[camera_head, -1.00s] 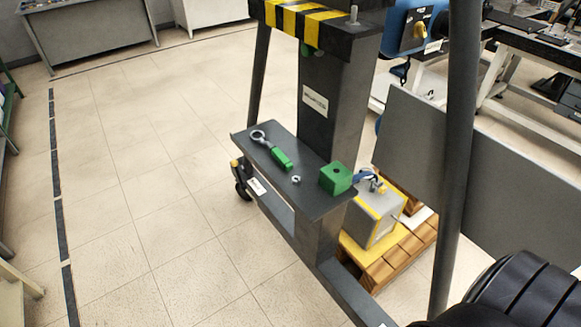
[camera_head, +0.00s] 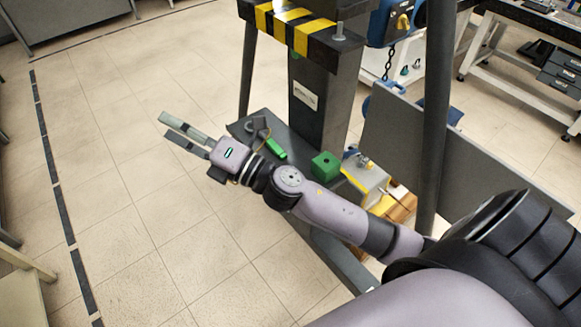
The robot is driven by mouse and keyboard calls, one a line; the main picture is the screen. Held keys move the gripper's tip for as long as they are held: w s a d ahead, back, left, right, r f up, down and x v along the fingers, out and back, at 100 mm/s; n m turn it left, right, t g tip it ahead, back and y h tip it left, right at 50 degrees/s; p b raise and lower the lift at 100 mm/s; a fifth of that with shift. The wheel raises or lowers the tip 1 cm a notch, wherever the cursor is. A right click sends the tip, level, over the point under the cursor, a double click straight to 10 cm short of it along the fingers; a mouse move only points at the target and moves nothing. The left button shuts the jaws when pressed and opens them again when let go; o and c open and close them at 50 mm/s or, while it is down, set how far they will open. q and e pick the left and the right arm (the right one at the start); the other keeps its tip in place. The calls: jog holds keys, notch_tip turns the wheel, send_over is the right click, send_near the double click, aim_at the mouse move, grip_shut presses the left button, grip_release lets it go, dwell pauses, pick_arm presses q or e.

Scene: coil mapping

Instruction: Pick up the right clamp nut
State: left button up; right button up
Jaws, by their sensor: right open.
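My right gripper (camera_head: 167,128) is open and empty, with its two fingers apart and pointing left. It hangs over the floor, just left of the grey shelf (camera_head: 294,139) of the stand. A small silver nut lay on this shelf between the green-handled tool (camera_head: 275,149) and the green block (camera_head: 325,165) in the earlier frame. It does not show now, and my right wrist covers that part of the shelf. I cannot tell whether that nut is the right clamp nut. My left gripper is out of view.
The stand's dark column (camera_head: 310,105) rises behind the shelf, under a yellow-and-black striped beam (camera_head: 290,25). A grey post (camera_head: 434,120) and a grey panel (camera_head: 390,130) stand to the right. The tiled floor at left is clear.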

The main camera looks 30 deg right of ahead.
jog(key=s+a+f+n+g+y, duration=0.15)
jog(key=a+n+g+y, duration=0.45)
jog(key=n, duration=0.6)
jog(key=n+g+h, duration=1.2)
jog(key=n+h, duration=0.2)
jog(key=h, duration=0.4)
send_over(290, 165)
jog(key=s, duration=0.1)
jog(key=f, duration=1.6)
jog(key=shift+a+f, duration=0.4)
jog(key=shift+d+f, duration=0.15)
jog(key=shift+d, duration=0.05)
notch_tip(290, 165, down, 7)
jog(key=b, duration=0.4)
jog(key=shift+a+f, duration=0.1)
